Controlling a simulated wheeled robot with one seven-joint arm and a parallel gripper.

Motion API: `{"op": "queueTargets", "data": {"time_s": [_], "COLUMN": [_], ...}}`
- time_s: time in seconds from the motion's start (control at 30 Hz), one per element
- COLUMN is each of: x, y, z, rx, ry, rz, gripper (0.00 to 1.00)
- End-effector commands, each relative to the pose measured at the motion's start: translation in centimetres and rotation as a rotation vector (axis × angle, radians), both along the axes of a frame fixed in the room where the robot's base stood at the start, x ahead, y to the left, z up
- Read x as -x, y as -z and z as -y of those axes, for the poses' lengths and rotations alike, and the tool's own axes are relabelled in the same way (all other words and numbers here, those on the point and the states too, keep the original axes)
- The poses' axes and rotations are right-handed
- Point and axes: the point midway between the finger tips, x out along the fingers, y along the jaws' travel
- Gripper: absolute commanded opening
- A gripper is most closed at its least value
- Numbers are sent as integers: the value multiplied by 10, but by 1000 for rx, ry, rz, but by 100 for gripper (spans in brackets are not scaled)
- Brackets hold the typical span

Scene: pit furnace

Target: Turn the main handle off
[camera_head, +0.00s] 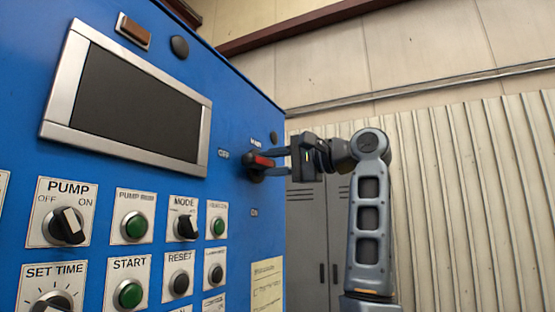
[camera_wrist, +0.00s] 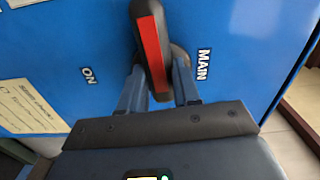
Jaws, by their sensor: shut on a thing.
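The main handle (camera_head: 260,161) is a dark rotary handle with a red stripe, on the right part of the blue panel. It lies roughly horizontal in the head view, with the OFF label (camera_head: 223,153) to its left and the ON label (camera_head: 254,212) below. In the wrist view the handle (camera_wrist: 150,40) runs from the top edge down between my fingers. My gripper (camera_head: 276,162) reaches in from the right and is shut on the handle's near end. The two fingers (camera_wrist: 158,92) sit on either side of it. The handle's pivot is partly hidden.
The blue panel (camera_head: 235,110) carries a dark screen (camera_head: 130,105) at upper left. Below are several knobs and green buttons, including the PUMP knob (camera_head: 68,226) and START button (camera_head: 129,294). Grey lockers (camera_head: 335,200) and a ribbed wall (camera_head: 470,200) stand behind my arm.

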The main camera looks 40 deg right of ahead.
Motion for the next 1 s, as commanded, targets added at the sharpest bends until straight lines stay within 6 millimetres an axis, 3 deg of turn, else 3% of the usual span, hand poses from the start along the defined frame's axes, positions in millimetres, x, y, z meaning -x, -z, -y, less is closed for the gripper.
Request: {"op": "queueTargets", "data": {"time_s": [0.77, 0.8, 1.0], "x": [-1, -1, -1], "y": [-2, -2, -2], "z": [-4, -4, -4], "rx": [-98, -98, -95], "ry": [2, 2, 1], "rz": [-32, -32, -33], "gripper": [0, 35, 54]}}
